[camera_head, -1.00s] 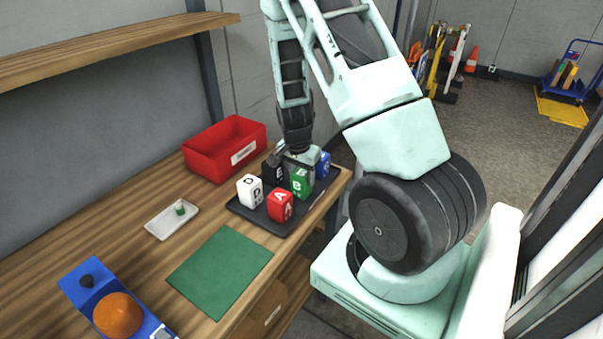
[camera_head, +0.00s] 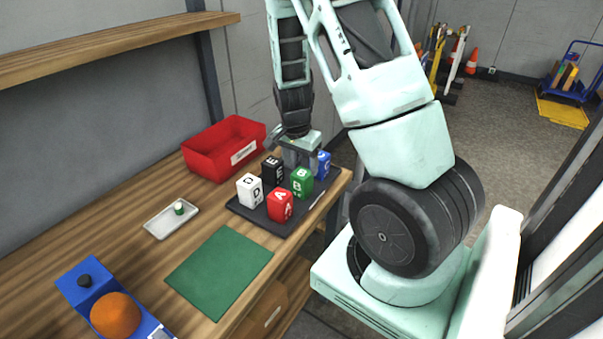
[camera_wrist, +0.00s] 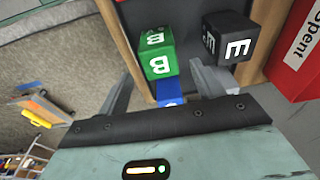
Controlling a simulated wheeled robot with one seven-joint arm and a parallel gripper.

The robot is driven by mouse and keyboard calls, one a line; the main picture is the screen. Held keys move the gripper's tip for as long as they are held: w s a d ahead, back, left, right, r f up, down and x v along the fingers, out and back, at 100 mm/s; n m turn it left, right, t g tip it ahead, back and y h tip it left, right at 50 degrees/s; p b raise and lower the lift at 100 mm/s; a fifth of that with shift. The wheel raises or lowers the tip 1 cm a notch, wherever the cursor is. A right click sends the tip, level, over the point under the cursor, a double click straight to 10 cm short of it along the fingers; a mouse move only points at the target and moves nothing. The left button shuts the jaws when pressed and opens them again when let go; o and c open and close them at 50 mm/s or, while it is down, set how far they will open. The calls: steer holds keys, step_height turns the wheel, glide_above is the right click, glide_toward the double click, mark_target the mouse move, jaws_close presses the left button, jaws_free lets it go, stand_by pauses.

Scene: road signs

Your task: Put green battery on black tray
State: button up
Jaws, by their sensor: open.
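The green battery (camera_head: 302,182), a block lettered B, stands on the black tray (camera_head: 274,228) among white, red, black and blue lettered blocks. It also shows in the wrist view (camera_wrist: 157,52), just beyond the gap between my fingertips. My gripper (camera_head: 292,152) is open and empty, above the back part of the tray. In the wrist view my gripper (camera_wrist: 163,80) has its two fingers spread, with the blue block (camera_wrist: 170,93) partly visible between them. Part of the blue block is hidden by my gripper.
A red bin (camera_head: 222,150) stands behind the tray. A black block (camera_head: 272,168) and a white block (camera_head: 249,190) stand close to the green battery. A small white dish (camera_head: 170,222) with a small green item, a green mat (camera_head: 220,272) and a blue holder (camera_head: 85,278) lie nearer.

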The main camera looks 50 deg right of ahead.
step_height(320, 180, up, 7)
steer(key=a, duration=0.1)
steer(key=a+r+n+y, duration=0.3)
steer(key=a+n, duration=0.8)
steer(key=a, duration=1.3)
steer(key=s+a+r+n, duration=0.4)
steer(key=s+a+n, duration=1)
steer(key=s+a, duration=0.1)
steer(key=shift+s+h, duration=0.3)
steer(key=shift+s, duration=0.5)
